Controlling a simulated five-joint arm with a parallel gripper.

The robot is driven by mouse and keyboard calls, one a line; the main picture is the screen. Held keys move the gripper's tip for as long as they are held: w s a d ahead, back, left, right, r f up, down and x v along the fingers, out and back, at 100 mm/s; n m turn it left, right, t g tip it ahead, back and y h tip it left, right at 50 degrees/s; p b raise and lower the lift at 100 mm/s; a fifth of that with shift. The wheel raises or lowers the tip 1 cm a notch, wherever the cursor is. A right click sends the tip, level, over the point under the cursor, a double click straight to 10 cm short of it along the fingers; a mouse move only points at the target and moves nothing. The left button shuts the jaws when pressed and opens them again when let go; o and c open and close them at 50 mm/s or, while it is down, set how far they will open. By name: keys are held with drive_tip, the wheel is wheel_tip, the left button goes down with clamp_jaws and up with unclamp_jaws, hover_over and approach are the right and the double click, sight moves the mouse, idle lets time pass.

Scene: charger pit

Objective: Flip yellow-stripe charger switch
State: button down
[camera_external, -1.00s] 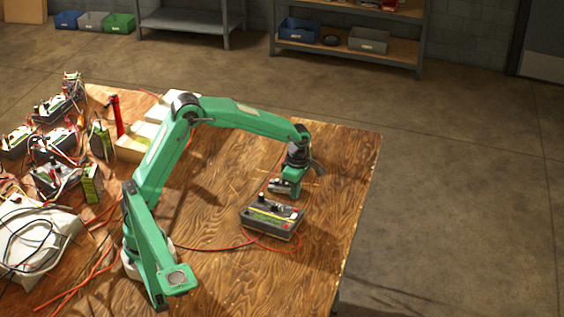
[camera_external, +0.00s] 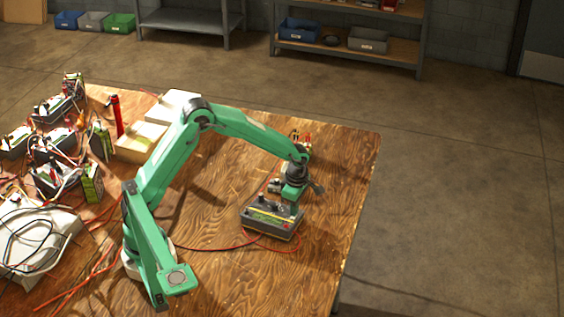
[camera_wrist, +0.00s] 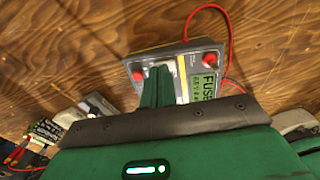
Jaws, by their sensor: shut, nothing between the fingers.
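The yellow-stripe charger (camera_external: 272,222) is a dark grey box with a pale face and a yellow stripe, lying on the wooden table. In the wrist view the charger (camera_wrist: 207,60) shows two red knobs, the yellow stripe and a green "FUSE" label. My gripper (camera_external: 287,205) is low over the charger's far side. In the wrist view my gripper (camera_wrist: 157,75) has its green fingers together, with nothing seen between them, in front of the charger's face. The fingers cover part of that face, and I cannot make out the switch or whether they touch it.
Red cables run over the wooden table (camera_external: 215,215) from the charger. Several other chargers and cables crowd the left side (camera_external: 60,180). A red upright object (camera_external: 116,115) and pale blocks (camera_external: 140,142) stand at the back left. The table's front right is clear.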

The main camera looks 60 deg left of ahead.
drive_tip(key=shift+w+a+f, duration=0.2)
drive_tip(key=shift+f, duration=0.45)
idle(0.5)
drive_tip(key=shift+s+d, duration=0.1)
drive_tip(key=shift+s, duration=0.05)
idle(0.4)
drive_tip(key=shift+s+d+r, duration=0.1)
drive_tip(key=shift+s+d, duration=0.35)
drive_tip(key=shift+s, duration=0.1)
drive_tip(key=shift+r, duration=0.15)
wheel_tip(320, 180, up, 15)
drive_tip(key=w, duration=0.1)
drive_tip(key=shift+a, duration=0.2)
idle(0.6)
